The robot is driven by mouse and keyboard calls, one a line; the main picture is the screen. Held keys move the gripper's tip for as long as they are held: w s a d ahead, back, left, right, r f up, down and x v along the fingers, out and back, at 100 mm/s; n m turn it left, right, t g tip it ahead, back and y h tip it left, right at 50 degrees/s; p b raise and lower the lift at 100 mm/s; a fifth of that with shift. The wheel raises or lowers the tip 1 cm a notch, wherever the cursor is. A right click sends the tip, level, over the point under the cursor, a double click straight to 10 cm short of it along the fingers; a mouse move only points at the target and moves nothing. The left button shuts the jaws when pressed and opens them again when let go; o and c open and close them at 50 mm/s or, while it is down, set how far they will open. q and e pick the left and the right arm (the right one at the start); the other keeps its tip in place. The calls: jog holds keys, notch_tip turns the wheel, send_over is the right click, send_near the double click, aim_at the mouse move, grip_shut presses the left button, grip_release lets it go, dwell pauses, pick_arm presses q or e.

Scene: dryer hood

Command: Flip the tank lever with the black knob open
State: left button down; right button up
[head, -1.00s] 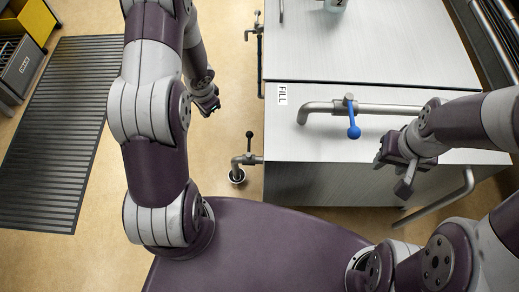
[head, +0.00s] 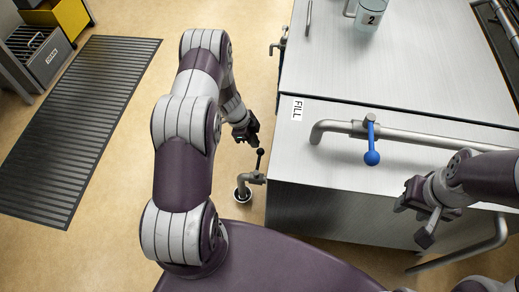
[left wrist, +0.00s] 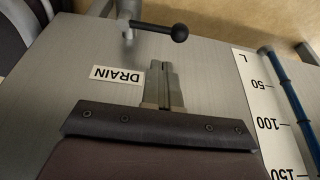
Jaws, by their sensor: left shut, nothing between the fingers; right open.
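The lever with the black knob (head: 260,152) stands on a short drain pipe (head: 252,178) at the left side of the metal tank (head: 330,210). In the left wrist view the black knob (left wrist: 180,32) is at the end of a thin lever running left to a valve body. My left gripper (head: 250,138) is shut and empty, just above and left of the knob in the head view. In the wrist view its fingertips (left wrist: 163,68) sit below the knob, apart from it. My right gripper (head: 425,207) is open and empty near the blue-knobbed lever (head: 371,157).
A DRAIN label (left wrist: 117,76) and a scale with a blue level tube (left wrist: 288,90) are on the tank wall. A dark floor grate (head: 85,120) lies left.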

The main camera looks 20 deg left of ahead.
aim_at(259, 160)
pick_arm(q)
jog(key=b+x, duration=0.4)
jog(key=x, duration=0.5)
jog(key=shift+f, duration=0.15)
